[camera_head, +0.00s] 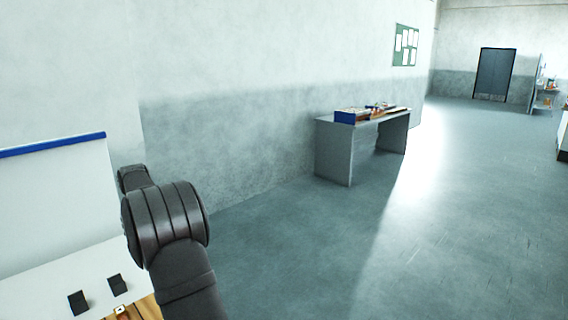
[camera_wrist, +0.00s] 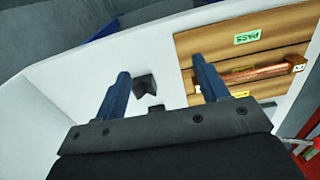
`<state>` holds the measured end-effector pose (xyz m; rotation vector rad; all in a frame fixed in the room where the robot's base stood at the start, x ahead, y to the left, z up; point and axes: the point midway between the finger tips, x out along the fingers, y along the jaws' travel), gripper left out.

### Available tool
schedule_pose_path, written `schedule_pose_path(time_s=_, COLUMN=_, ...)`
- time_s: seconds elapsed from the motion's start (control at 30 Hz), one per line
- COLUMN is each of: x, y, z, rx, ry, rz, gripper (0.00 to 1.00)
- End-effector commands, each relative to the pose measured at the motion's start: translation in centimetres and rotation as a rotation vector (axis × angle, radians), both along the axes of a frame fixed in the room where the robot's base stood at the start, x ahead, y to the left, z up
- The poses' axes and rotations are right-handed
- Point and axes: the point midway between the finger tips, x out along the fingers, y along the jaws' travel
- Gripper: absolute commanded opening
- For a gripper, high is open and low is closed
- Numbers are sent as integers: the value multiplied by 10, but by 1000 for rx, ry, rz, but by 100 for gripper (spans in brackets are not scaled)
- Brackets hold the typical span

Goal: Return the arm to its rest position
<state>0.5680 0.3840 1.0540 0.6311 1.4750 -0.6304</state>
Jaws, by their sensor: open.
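My gripper (camera_wrist: 161,70) shows in the wrist view with its two blue fingers spread apart and nothing held between them. It is over a white surface (camera_wrist: 70,82). A small black block (camera_wrist: 145,84) shows on that surface between the fingers. In the head view my dark arm rises at the lower left, and the gripper itself is not seen there.
A wooden board (camera_wrist: 222,48) with a green PASS label (camera_wrist: 248,37) and a copper-coloured rod (camera_wrist: 262,72) is at the right finger. In the head view, black blocks (camera_head: 78,303) are on the white surface (camera_head: 40,290). A grey table (camera_head: 333,150) stands by the wall; the floor is open.

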Motion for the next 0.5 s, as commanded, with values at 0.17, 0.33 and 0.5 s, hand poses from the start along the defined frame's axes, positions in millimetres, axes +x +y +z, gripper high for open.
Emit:
schedule_pose_path(time_s=0.17, x=-25, y=-5, z=7, rx=0, ry=2, rz=-136, gripper=67)
schedule_pose_path(time_s=0.33, x=-46, y=-13, z=13, rx=1, ry=1, rz=-266, gripper=67)
schedule_pose_path(time_s=0.5, x=-68, y=-21, z=17, rx=2, ry=1, rz=-395, gripper=67)
